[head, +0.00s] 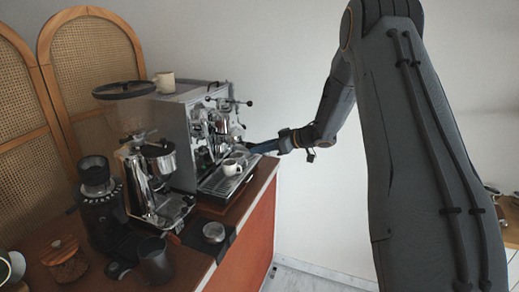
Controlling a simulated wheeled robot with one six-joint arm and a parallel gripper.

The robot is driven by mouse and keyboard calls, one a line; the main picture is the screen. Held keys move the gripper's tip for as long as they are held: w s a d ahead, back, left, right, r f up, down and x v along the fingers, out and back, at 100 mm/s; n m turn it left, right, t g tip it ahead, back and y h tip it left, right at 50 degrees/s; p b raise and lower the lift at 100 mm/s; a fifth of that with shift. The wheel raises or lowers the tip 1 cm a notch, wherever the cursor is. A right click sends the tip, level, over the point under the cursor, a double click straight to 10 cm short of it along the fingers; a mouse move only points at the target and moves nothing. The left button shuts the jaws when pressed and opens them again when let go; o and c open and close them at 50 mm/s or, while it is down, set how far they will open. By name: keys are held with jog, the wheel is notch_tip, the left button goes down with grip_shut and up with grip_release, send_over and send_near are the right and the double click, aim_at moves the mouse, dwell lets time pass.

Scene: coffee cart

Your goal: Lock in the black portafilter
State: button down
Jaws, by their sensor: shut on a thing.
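The chrome espresso machine (181,133) stands at the back of the counter, its front facing right. My gripper (260,148) reaches in from the right at the height of the machine's group and is shut on the black portafilter (240,153). The portafilter is small here and partly hidden by the gripper. It is close to the group, above the white cup; I cannot tell whether it is seated in the group or how far it is turned.
The white cup (231,167) stands on the drip tray (222,184). A chrome grinder (152,188) and a black grinder (99,207) stand left of the machine. A dark mat (226,239), a dark pitcher (155,262) and a wooden jar (66,264) occupy the front. Open floor lies right of the counter.

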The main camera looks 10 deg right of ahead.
jog(key=shift+w+d+r+y, duration=0.1)
jog(key=shift+w+d+y, duration=0.15)
jog(key=shift+y, duration=0.05)
jog(key=shift+n+g, duration=0.3)
jog(key=shift+w+d+n+g+y+b, duration=0.35)
jog(key=shift+w+d+n+g+y, duration=0.05)
jog(key=shift+w+n+g, duration=0.2)
jog(key=c, duration=1.4)
grip_release()
jog(key=shift+s, duration=0.1)
jog(key=shift+b+v, duration=1.55)
jog(key=shift+v, duration=2.3)
